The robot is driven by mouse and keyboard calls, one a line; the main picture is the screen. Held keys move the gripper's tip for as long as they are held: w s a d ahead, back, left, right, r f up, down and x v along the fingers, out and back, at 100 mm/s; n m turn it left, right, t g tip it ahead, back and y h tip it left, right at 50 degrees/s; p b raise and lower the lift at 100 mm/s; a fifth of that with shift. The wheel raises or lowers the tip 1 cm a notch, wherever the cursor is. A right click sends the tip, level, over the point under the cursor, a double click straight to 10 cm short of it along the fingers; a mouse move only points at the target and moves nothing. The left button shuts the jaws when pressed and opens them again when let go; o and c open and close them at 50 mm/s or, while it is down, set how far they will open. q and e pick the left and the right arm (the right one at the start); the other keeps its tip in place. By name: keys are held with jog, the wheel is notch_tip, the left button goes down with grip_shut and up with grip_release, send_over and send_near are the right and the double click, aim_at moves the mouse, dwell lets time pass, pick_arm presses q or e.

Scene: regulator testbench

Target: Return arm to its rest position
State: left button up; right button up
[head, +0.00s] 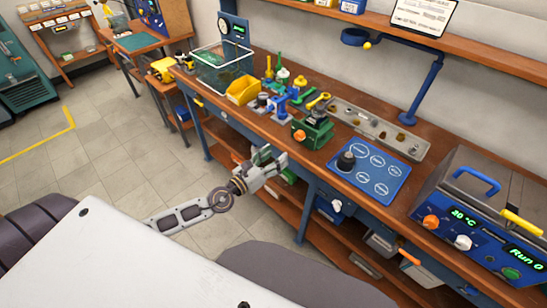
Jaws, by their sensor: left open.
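My left arm (185,215) reaches in from the lower left of the head view. My left gripper (272,160) is open and empty, in front of the workbench edge beside the green fixture. It appears apart from the bench and its objects. My right gripper is not in view.
The workbench (262,115) carries a yellow bin (242,90), a green fixture with an orange knob (313,129), a blue mat with marked circles (368,172), a grey parts tray (380,130) and a temperature unit (475,222). The tiled floor (120,135) at left is clear.

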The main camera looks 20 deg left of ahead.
pick_arm(q)
jog(key=shift+n, duration=0.3)
dwell(0.4)
